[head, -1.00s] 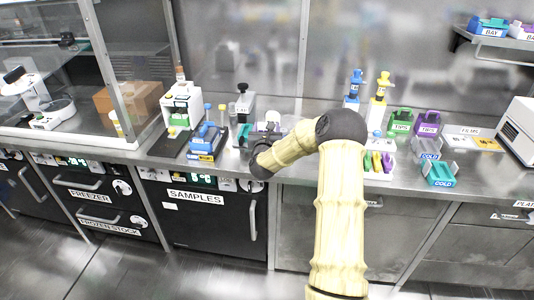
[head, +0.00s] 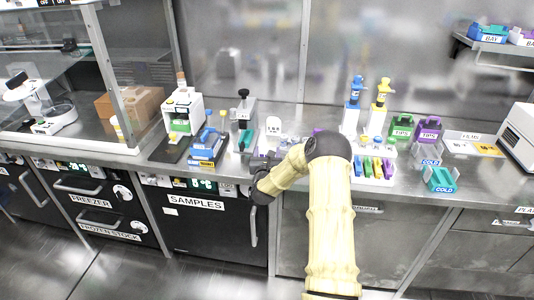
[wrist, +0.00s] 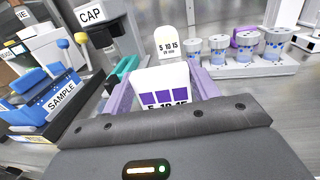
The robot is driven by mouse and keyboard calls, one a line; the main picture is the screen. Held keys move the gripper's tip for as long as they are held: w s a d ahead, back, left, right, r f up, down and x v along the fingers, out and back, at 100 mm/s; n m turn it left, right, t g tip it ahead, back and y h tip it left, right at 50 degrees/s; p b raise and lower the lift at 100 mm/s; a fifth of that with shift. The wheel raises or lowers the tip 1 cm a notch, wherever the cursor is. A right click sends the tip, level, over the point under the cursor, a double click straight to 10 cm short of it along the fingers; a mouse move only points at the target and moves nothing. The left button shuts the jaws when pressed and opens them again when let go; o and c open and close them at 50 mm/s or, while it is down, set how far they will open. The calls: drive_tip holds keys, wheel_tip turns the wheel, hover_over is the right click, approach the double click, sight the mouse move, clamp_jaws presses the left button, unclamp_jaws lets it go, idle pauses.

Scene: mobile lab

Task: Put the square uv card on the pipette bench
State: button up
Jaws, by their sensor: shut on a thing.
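My gripper (wrist: 165,95) is shut on a white square card (wrist: 165,78) with purple squares and a "5 10 15" scale, seen close up in the wrist view between two pale purple fingers. A second white card (wrist: 172,44) with a rounded top and the same numbers stands upright just behind it, and it also shows in the head view (head: 273,127). In the head view my arm hides the fingers and the held card. The steel bench (head: 412,184) carries two pipettes, blue (head: 353,95) and yellow (head: 380,95), right of my arm.
A blue SAMPLE rack (head: 208,148) and a CAP device (head: 244,108) stand left of my gripper. A rack of coloured tubes (head: 372,168), green and purple TIPS boxes (head: 401,127) and a teal COLD block (head: 440,179) stand right. Little bare bench lies between.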

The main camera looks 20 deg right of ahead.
drive_tip(key=shift+f, duration=0.15)
drive_tip(key=o, duration=0.9)
drive_tip(key=shift+o, duration=0.2)
drive_tip(key=shift+w, duration=0.1)
